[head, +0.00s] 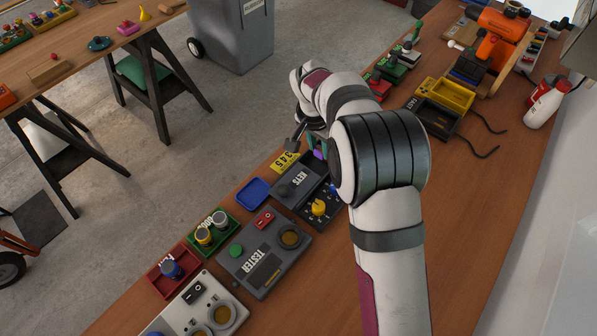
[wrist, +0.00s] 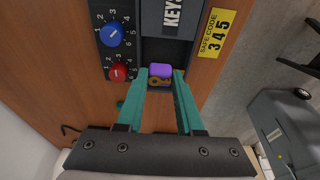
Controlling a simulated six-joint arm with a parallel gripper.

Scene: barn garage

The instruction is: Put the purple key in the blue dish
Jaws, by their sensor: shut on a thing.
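The purple key (wrist: 161,69) has a purple head and a brass-coloured part. It is between the teal fingertips of my gripper (wrist: 160,80), which is shut on it, at the opening of the dark box marked KEYS (wrist: 172,22). I cannot tell whether the key still touches the box. In the head view a bit of purple key (head: 318,154) shows by my gripper (head: 316,148), over the far end of the KEYS box (head: 291,189); my arm hides part of this area. The blue dish (head: 252,193) is empty and lies left of the box.
A dial panel with a yellow knob (head: 319,208) adjoins the KEYS box, and a yellow code plate (head: 285,162) lies beyond it. The grey TESTER box (head: 264,253) and a green tray (head: 213,232) stand nearer. The bench's left edge runs close to the dish.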

